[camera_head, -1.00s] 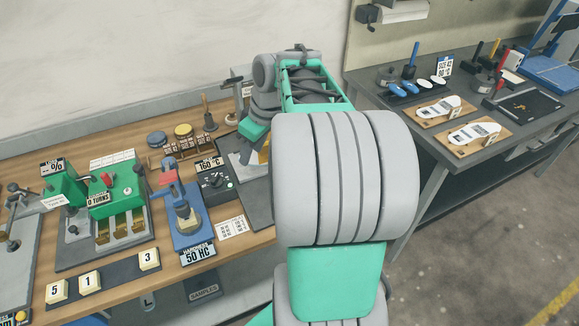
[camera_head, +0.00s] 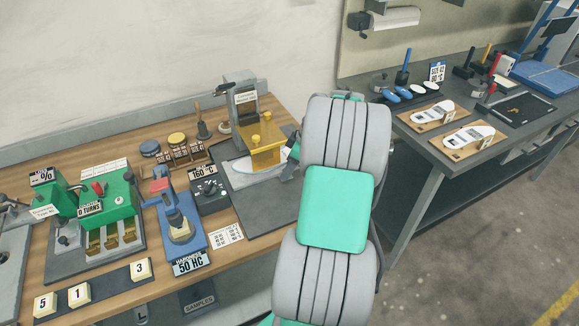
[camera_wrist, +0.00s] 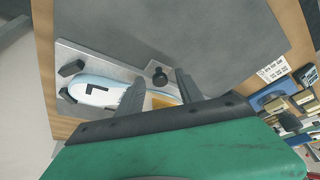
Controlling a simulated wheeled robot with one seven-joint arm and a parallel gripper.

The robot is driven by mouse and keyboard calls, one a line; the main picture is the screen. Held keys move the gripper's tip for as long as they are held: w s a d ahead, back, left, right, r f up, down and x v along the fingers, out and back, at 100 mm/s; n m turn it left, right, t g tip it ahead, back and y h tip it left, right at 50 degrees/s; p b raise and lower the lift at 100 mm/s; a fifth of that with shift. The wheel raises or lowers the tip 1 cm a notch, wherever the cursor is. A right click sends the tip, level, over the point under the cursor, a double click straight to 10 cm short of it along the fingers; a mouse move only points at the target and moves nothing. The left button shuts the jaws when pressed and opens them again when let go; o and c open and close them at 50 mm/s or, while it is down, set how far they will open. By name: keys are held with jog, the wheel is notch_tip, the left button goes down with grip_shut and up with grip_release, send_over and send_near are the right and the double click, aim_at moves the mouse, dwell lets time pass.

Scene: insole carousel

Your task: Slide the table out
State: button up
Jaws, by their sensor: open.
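The table (camera_wrist: 108,62) is a light grey plate at the press, with a white insole-shaped piece (camera_wrist: 95,90) on it. In the head view the table (camera_head: 224,157) sits under the press's yellow block (camera_head: 262,143), with the white piece (camera_head: 241,176) partly beneath. A black round knob (camera_wrist: 159,77) stands at the table's edge in the wrist view. My gripper (camera_wrist: 160,84) is open, with its two dark fingers on either side of the knob, near their tips. I cannot tell whether they touch it. In the head view my arm mostly hides the gripper.
A dark base plate (camera_head: 270,207) lies in front of the press. A 160 °C control box (camera_head: 210,196) and a blue hardness tester (camera_head: 185,238) stand to the left. A second bench (camera_head: 420,160) with insoles on wooden boards is at the right.

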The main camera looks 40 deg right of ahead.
jog(key=shift+c, duration=0.2)
grip_shut()
dwell(1.1)
